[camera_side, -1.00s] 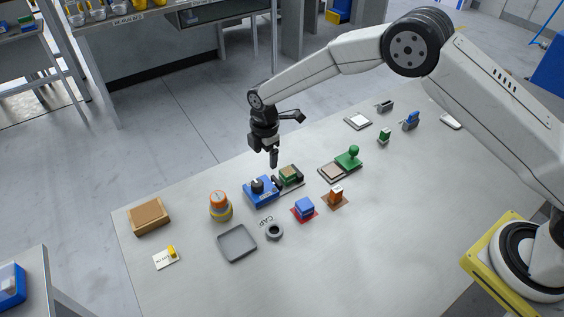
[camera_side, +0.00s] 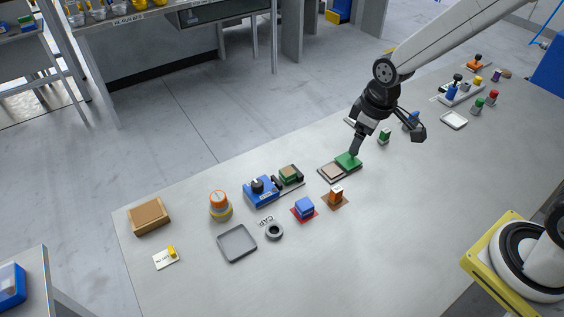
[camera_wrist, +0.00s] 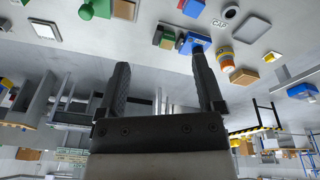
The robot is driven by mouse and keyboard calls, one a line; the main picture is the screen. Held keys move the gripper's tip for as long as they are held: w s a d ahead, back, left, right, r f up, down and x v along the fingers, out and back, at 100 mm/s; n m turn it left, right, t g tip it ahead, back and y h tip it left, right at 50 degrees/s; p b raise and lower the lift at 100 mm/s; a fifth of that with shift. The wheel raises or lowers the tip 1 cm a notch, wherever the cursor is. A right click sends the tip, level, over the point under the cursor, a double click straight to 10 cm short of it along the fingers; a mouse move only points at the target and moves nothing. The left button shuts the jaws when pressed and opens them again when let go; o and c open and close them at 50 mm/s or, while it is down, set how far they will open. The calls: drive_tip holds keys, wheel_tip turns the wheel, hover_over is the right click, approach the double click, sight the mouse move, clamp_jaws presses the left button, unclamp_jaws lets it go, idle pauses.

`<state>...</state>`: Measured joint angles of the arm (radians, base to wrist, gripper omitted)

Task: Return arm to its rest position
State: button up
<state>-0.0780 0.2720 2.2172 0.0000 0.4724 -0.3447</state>
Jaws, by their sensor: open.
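My gripper (camera_side: 388,142) is open and empty, tilted above the middle-right part of the table in the side view. One finger points down in front of the green stamp (camera_side: 347,162), hiding its knob; I cannot tell how far apart they are. The wrist view shows both spread fingers of my gripper (camera_wrist: 160,68) with nothing between them, aimed across the room. The blue press-like unit (camera_side: 262,195) with a black knob stands left of the green stamp, and a small green-topped block (camera_side: 290,174) sits beside it.
An orange-topped container (camera_side: 220,206) and a brown box (camera_side: 150,214) are at left. Several coloured pegs stand far right.

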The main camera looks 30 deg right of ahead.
drive_tip(key=s+d+m, duration=0.3)
drive_tip(key=s+m, duration=0.1)
drive_tip(key=s, duration=0.5)
drive_tip(key=shift+s+r+m+t, duration=0.15)
drive_tip(key=shift+r+m+t, duration=0.15)
drive_tip(key=shift+m, duration=0.1)
